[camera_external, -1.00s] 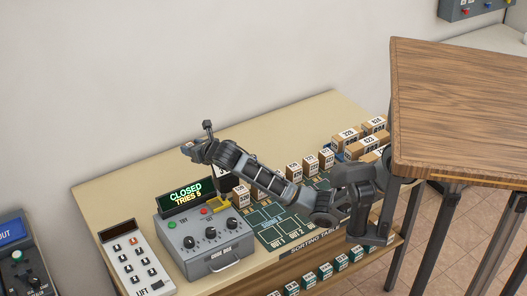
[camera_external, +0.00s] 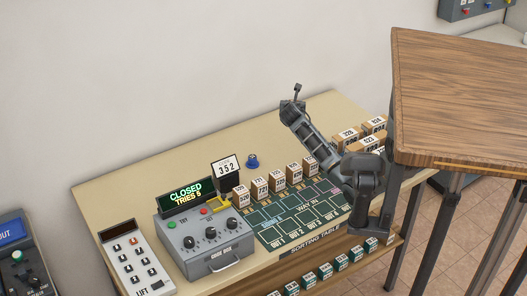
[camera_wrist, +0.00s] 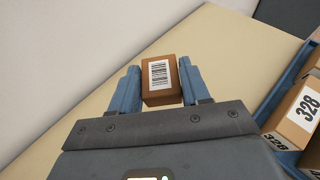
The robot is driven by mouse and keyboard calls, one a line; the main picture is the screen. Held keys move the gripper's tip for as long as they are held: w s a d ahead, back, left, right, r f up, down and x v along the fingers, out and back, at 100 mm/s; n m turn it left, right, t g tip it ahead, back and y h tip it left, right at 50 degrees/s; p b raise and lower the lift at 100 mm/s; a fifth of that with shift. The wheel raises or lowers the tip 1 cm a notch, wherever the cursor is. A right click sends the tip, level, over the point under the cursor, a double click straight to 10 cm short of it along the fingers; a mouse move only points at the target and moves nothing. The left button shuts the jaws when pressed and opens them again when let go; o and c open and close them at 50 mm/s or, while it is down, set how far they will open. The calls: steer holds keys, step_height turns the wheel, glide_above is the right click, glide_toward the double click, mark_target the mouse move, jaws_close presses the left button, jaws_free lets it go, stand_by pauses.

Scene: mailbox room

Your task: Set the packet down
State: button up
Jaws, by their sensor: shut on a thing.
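A brown packet (camera_wrist: 151,96) with a white barcode label on its face shows in the wrist view. My gripper (camera_wrist: 160,84) is shut on it, one blue finger along each side. The beige sorting table top (camera_wrist: 226,40) lies behind it; whether the packet touches it I cannot tell. In the external view my arm's end is over the back right of the sorting table (camera_external: 127,181). My fingers and the held packet are hidden there.
A blue tray (camera_wrist: 260,105) with packets, one marked 328 (camera_wrist: 303,114), lies close on the right. Several numbered packets (camera_external: 275,182) stand in a row behind the green mat (camera_external: 300,213). A 352 sign (camera_external: 227,167) and a small blue object (camera_external: 252,161) stand left. A brown tabletop (camera_external: 460,95) rises at right.

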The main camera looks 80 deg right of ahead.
steer(key=s+d+f+m+g+p, duration=0.15)
steer(key=s+d, duration=0.25)
steer(key=s, duration=0.5)
steer(key=s+d+f+m+g+y+b, duration=0.1)
steer(key=s+d+m+g, duration=0.15)
steer(key=s, duration=0.65)
steer(key=s+d+f+m+g+p, duration=0.15)
steer(key=s+d, duration=0.25)
steer(key=s, duration=0.5)
steer(key=g, duration=0.1)
glide_above(332, 132)
step_height(332, 132, down, 6)
steer(key=shift+s+f+b, duration=0.1)
steer(key=shift+f+b, duration=0.05)
steer(key=shift+b, duration=0.2)
steer(key=shift+f, duration=2.05)
steer(key=shift+f, duration=0.15)
steer(key=o, duration=1.1)
steer(key=shift+r, duration=0.25)
steer(key=v, duration=1.2)
steer(key=shift+p, duration=0.35)
